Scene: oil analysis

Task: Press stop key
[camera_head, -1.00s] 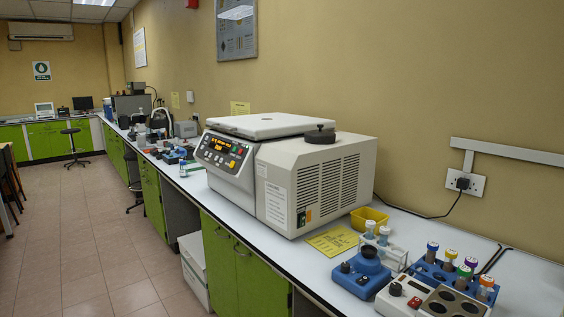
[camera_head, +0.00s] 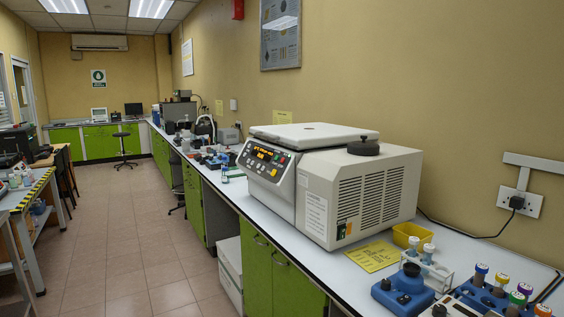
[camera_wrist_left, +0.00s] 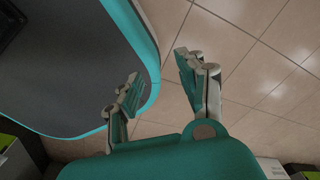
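A white and grey centrifuge (camera_head: 368,190) stands on the bench with its lid down. Its sloped front panel (camera_head: 265,160) has a lit orange display and several small coloured keys, among them red and green ones. The key labels are too small to read. In the left wrist view my left gripper (camera_wrist_left: 157,88) has its two fingers spread apart with nothing between them, above the tiled floor. It is away from the centrifuge, which does not show in that view. My right gripper is in no view.
The white bench (camera_head: 345,277) runs along the right wall. A yellow sheet (camera_head: 374,256), a yellow tray (camera_head: 409,234), a blue device (camera_head: 403,291) and capped tubes lie right of the centrifuge. The tiled aisle (camera_head: 140,240) is clear. Another table (camera_head: 36,190) stands at left.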

